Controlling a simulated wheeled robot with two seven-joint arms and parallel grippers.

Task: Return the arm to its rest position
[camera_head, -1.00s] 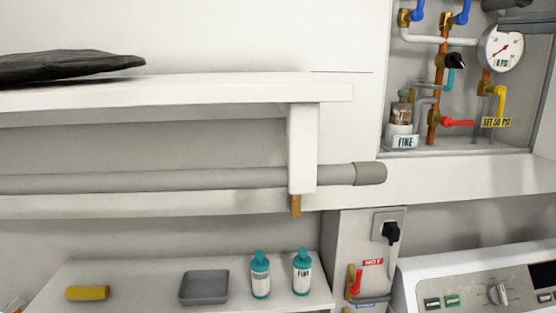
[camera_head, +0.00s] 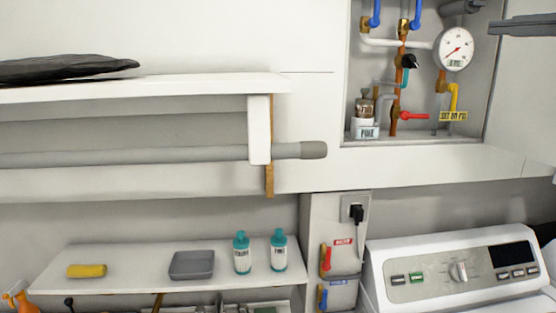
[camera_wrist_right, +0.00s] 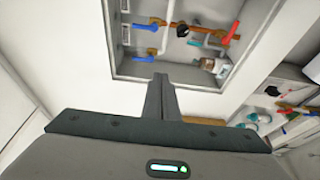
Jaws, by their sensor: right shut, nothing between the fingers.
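My right gripper (camera_head: 520,25) shows as dark grey fingers at the top right of the head view, in front of the right side of the pipe niche. In the right wrist view its fingers (camera_wrist_right: 162,95) are together, with nothing between them. They point toward the niche opening and look apart from everything. The rest of my right arm is outside the head view. My left gripper is not in view.
The wall niche (camera_head: 415,139) holds valves, pipes and a gauge (camera_head: 456,49). A white shelf (camera_head: 200,88) with a grey rod below it is at left. A lower shelf (camera_head: 120,255) carries teal bottles, a grey tray (camera_head: 191,265) and a yellow item. A white appliance (camera_head: 440,250) stands lower right.

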